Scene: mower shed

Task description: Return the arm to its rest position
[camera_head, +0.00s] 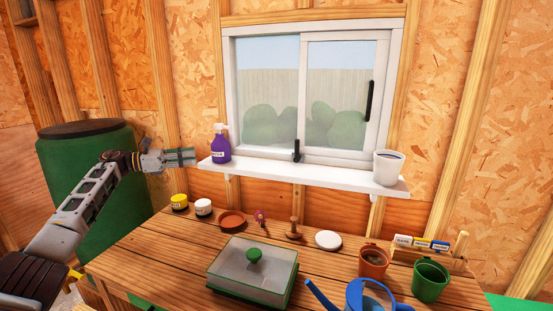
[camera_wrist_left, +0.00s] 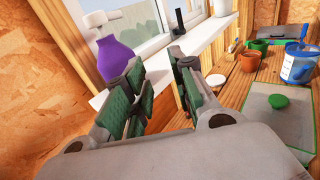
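My left gripper (camera_head: 192,156) reaches in from the left at shelf height, just left of the white window shelf (camera_head: 300,177). It also shows in the left wrist view (camera_wrist_left: 158,88), where its green-padded fingers stand apart with nothing between them. A purple spray bottle (camera_head: 220,149) stands upright on the shelf's left end, a little right of the gripper tips. In the left wrist view the bottle (camera_wrist_left: 117,62) appears beyond the left finger, outside the grip. My right gripper is not in view.
A green barrel (camera_head: 75,190) stands behind my left arm. The wooden bench (camera_head: 165,255) below holds small jars, a green-rimmed box (camera_head: 240,268), pots and a blue watering can (camera_head: 368,297). A white pot (camera_head: 388,168) stands on the shelf's right end.

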